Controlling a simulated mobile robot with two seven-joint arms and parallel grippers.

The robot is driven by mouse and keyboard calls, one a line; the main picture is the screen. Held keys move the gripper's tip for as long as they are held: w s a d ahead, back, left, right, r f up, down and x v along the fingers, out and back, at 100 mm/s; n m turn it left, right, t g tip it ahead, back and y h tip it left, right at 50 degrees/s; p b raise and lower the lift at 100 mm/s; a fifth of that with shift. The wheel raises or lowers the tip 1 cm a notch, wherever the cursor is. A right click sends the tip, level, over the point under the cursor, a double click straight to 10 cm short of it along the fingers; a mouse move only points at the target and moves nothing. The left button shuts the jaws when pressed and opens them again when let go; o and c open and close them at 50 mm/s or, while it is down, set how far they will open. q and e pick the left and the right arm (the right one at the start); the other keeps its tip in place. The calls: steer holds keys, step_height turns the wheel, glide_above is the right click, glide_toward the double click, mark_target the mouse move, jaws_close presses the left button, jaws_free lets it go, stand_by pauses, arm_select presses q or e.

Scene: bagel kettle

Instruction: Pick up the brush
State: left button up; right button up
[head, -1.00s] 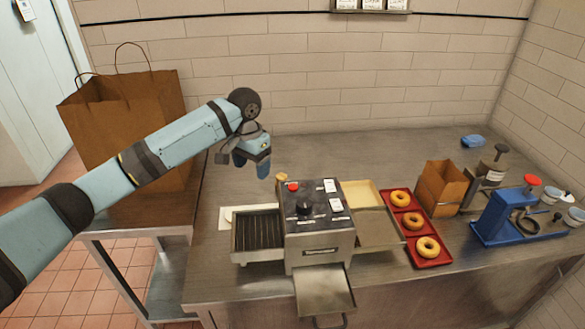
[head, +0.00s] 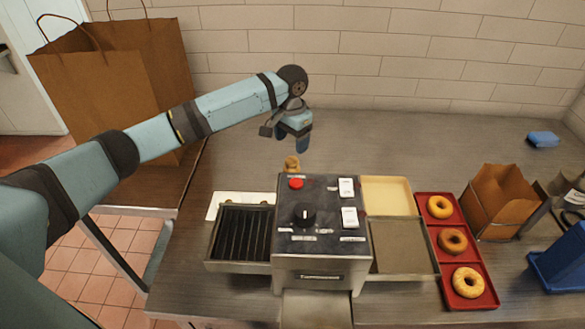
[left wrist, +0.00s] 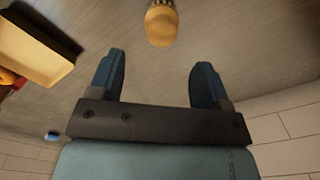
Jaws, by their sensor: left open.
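The brush appears to be the small tan, rounded piece (head: 292,163) standing just behind the toaster-like machine. Its lower part is hidden by the machine in the head view. In the left wrist view its rounded yellow-tan end (left wrist: 161,26) shows at the top centre, beyond the fingertips and between their lines. My left gripper (head: 294,145) is open and empty, above and behind the brush in the head view and apart from it. Its two blue fingers (left wrist: 160,62) also show in the left wrist view. My right gripper is not in view.
The machine (head: 318,242) stands close in front of the brush. A cream tray (head: 388,196), a red tray (head: 452,283) with doughnuts and a small paper bag (head: 500,203) stand to the right. A large paper bag (head: 90,95) is at left. The counter behind the machine is mostly clear.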

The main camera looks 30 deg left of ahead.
mark_target(292, 160)
arm_select(q)
step_height(292, 160, down, 3)
steer(key=shift+w+r, duration=0.15)
steer(key=shift+r, duration=0.05)
steer(key=shift+w+a+f, duration=0.1)
steer(key=shift+f, duration=2.7)
steer(key=c, duration=1)
